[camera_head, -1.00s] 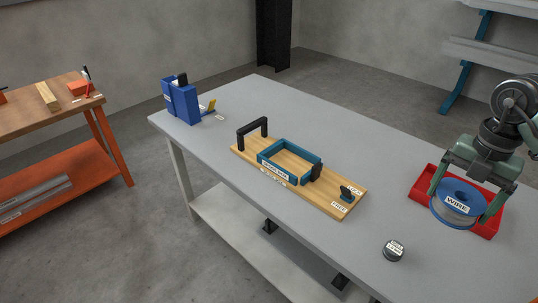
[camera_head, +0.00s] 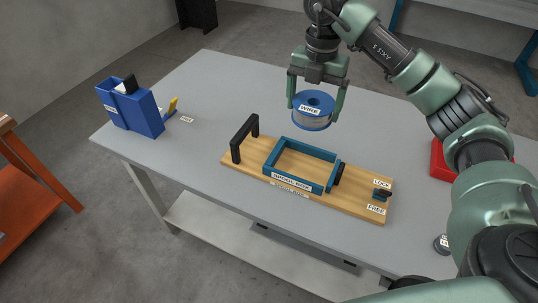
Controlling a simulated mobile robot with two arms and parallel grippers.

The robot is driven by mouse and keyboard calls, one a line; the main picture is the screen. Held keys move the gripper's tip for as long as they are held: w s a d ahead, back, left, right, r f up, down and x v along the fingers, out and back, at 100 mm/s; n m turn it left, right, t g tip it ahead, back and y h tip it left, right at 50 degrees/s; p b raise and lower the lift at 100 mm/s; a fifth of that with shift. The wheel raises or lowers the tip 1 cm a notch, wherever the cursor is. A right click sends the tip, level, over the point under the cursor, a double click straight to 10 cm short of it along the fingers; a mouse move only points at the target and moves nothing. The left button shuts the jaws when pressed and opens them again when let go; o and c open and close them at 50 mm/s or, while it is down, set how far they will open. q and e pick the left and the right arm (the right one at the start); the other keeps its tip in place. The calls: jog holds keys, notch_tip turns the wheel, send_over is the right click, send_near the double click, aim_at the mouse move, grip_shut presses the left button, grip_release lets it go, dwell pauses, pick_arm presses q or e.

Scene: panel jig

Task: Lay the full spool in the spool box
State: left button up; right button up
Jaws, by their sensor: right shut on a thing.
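The full spool (camera_head: 312,112) has blue flanges and a label reading WIRE. My right gripper (camera_head: 315,103) is shut on it, one finger on each side, and holds it upright in the air above the table, behind the spool box in the picture. The spool box (camera_head: 273,178) is an open, empty blue frame with a SPOOL BOX label, on a wooden board (camera_head: 240,167). The board has a black handle (camera_head: 236,150) at its left, a dark piece at the box's right side, and a small dark knob (camera_head: 381,195) between LOCK and FREE labels. My left gripper is not in view.
A blue holder (camera_head: 140,115) with a yellow-tipped item stands at the table's left end. A red tray (camera_head: 439,163) is partly hidden behind my right arm. A small grey round item (camera_head: 440,243) is at the lower right. The grey table (camera_head: 220,90) is clear behind the board.

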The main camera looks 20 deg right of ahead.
jog(key=p, duration=0.2)
send_over(301, 168)
notch_tip(301, 168, down, 14)
jog(key=shift+f, duration=0.1)
notch_tip(301, 168, down, 5)
jog(key=shift+r, duration=0.2)
jog(key=shift+w+f, duration=0.1)
jog(key=shift+f, duration=0.4)
jog(key=o, duration=1.7)
jog(key=shift+f, duration=0.15)
jog(key=shift+r, duration=0.6)
notch_tip(301, 168, up, 11)
jog(key=b, duration=0.2)
